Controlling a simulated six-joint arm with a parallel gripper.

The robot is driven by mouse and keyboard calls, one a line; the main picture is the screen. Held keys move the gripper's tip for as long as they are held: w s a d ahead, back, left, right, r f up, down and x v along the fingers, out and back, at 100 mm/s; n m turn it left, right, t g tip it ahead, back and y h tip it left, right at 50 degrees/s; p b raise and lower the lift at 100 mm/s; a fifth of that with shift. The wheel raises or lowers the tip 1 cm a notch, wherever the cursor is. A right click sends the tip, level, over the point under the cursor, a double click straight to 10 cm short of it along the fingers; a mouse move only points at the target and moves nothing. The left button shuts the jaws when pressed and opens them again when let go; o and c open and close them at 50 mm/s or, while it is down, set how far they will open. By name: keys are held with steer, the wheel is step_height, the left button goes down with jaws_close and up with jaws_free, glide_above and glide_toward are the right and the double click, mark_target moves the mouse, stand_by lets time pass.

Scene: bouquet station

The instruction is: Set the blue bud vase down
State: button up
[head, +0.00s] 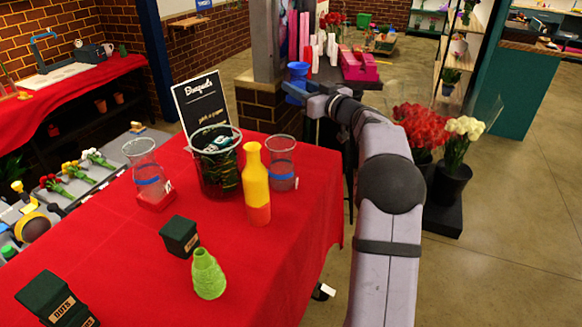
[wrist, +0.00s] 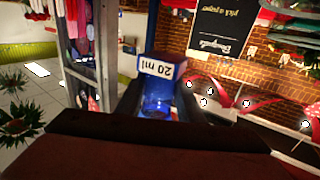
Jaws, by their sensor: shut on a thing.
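The blue bud vase (wrist: 158,103) is between the fingers of my gripper (wrist: 160,112) in the wrist view, which shows the room upside down. A tag reading "20 ml" shows inverted at one end of the vase. My gripper is shut on the vase. In the head view, the blue vase (head: 298,70) shows at the end of my outstretched arm, close to my gripper (head: 300,90). It is held in the air beyond the far right corner of the red-covered table (head: 130,235). The vase's lower part is hard to make out in the head view.
On the table stand a yellow-orange bottle (head: 256,185), a green vase (head: 208,275), two clear glass vases (head: 145,165) (head: 281,165), a dark wire basket (head: 217,170), a chalkboard sign (head: 203,100) and dark label blocks (head: 180,237) (head: 55,300). The table's right front area is bare.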

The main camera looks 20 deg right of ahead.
step_height(320, 180, down, 4)
steer(key=b, duration=0.3)
steer(key=shift+f, duration=0.15)
step_height(320, 180, down, 18)
steer(key=shift+r, duration=0.25)
stand_by(0.7)
steer(key=shift+f, duration=0.25)
steer(key=o, duration=1.3)
steer(key=shift+f, duration=0.1)
steer(key=shift+o, duration=0.4)
steer(key=shift+b+v, duration=1.2)
steer(key=shift+v, duration=2.45)
